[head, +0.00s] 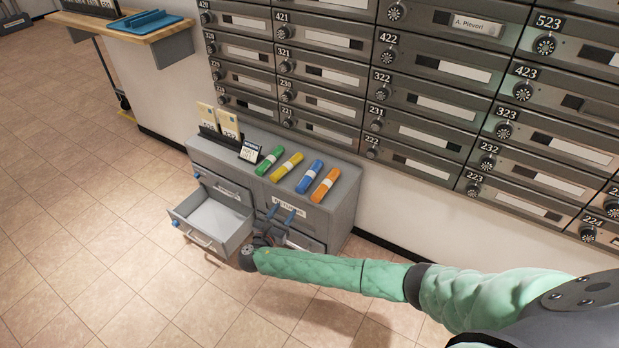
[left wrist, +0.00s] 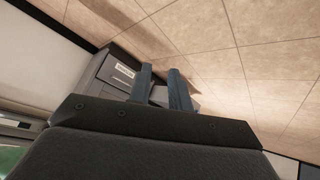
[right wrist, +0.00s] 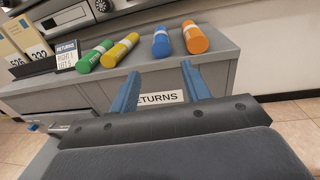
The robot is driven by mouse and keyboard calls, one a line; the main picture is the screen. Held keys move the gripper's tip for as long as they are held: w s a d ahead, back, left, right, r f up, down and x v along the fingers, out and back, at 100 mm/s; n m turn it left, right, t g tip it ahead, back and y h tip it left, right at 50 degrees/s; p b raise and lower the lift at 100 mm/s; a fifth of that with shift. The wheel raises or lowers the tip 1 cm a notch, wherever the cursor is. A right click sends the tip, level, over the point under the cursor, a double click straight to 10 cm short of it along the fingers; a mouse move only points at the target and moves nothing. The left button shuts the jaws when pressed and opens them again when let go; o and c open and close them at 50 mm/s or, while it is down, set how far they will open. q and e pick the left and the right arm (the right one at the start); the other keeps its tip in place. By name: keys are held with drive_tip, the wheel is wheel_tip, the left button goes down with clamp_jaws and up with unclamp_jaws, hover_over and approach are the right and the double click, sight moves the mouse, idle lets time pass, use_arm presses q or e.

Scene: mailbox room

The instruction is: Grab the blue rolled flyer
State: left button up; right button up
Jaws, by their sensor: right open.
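The blue rolled flyer (head: 309,177) lies on top of the grey cabinet (head: 345,190), between the yellow roll (head: 286,166) and the orange roll (head: 325,184). It has a white band and also shows in the right wrist view (right wrist: 161,40). My right gripper (head: 281,212) is open and empty, in front of the cabinet face below the rolls. In the right wrist view its fingers (right wrist: 158,86) stand either side of the "RETURNS" label, short of the blue roll. My left gripper (left wrist: 162,76) shows only in the left wrist view, with its two fingers apart and nothing visible between them.
A green roll (head: 269,160) lies left of the yellow one. A small sign (head: 250,151) and a holder with cards (head: 228,124) stand at the cabinet's left. An open empty drawer (head: 211,219) juts out at the front left. Mailboxes (head: 430,100) rise behind.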

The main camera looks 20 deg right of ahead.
sight(299, 189)
use_arm(q)
drive_tip(key=w+t+b, duration=0.2)
drive_tip(key=w+b, duration=0.3)
use_arm(e)
drive_tip(key=x, duration=0.7)
drive_tip(key=shift+w+d, duration=0.2)
drive_tip(key=shift+d, duration=0.1)
drive_tip(key=shift+w+d+p, duration=0.2)
drive_tip(key=shift+p, duration=0.1)
drive_tip(key=shift+x, duration=1.1)
use_arm(q)
drive_tip(key=shift+g, duration=0.8)
drive_tip(key=shift+s+f, duration=1.95)
drive_tip(key=shift+s, duration=0.2)
use_arm(e)
drive_tip(key=shift+x, duration=1.15)
drive_tip(key=c, duration=0.8)
